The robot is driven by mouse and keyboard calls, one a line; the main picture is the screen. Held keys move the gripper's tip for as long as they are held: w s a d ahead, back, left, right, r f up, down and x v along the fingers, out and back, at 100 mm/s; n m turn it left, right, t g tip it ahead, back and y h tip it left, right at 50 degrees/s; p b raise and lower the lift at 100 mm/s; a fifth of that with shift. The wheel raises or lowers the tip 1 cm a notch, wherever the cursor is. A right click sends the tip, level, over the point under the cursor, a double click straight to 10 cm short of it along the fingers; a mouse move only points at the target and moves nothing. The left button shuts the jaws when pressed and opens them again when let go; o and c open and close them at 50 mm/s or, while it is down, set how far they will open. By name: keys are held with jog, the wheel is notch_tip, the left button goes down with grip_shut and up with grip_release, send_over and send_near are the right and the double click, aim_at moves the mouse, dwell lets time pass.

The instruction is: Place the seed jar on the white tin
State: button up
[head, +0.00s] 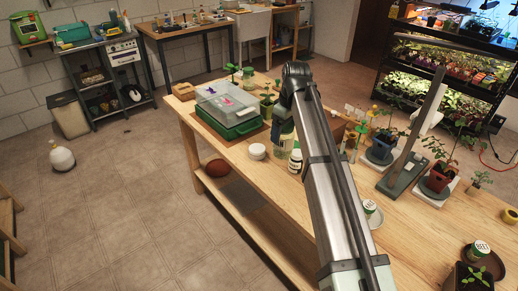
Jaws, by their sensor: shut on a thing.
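The low, round white tin (257,152) stands on the wooden bench, left of my arm and in front of the green-based propagator. A small jar with a white label (295,162) shows close to the left edge of my arm, right of the tin and apart from it. It may be the seed jar; my arm hides part of it, and I cannot tell whether it is held or standing. Nothing is on the tin. My arm reaches over the bench to a dark wrist joint at its top. My gripper's fingers are hidden behind the arm.
The clear-lidded propagator (228,105) stands behind the tin. Another labelled jar (370,208) and a BEET jar (477,251) stand to the right. Potted seedlings (437,178) and a grey stand (398,176) crowd the right side. Bare bench lies in front of the tin.

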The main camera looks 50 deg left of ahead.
jog(key=shift+a+r+m, duration=1)
jog(key=shift+a+r, duration=0.15)
jog(key=shift+a, duration=6.3)
notch_tip(320, 180, down, 9)
jog(key=shift+w, duration=0.4)
jog(key=shift+f, duration=0.2)
jog(key=o, duration=1.7)
jog(key=shift+r, duration=0.1)
jog(key=r, duration=0.4)
jog(key=d+r, duration=0.1)
jog(key=r, duration=0.7)
jog(key=shift+d, duration=0.4)
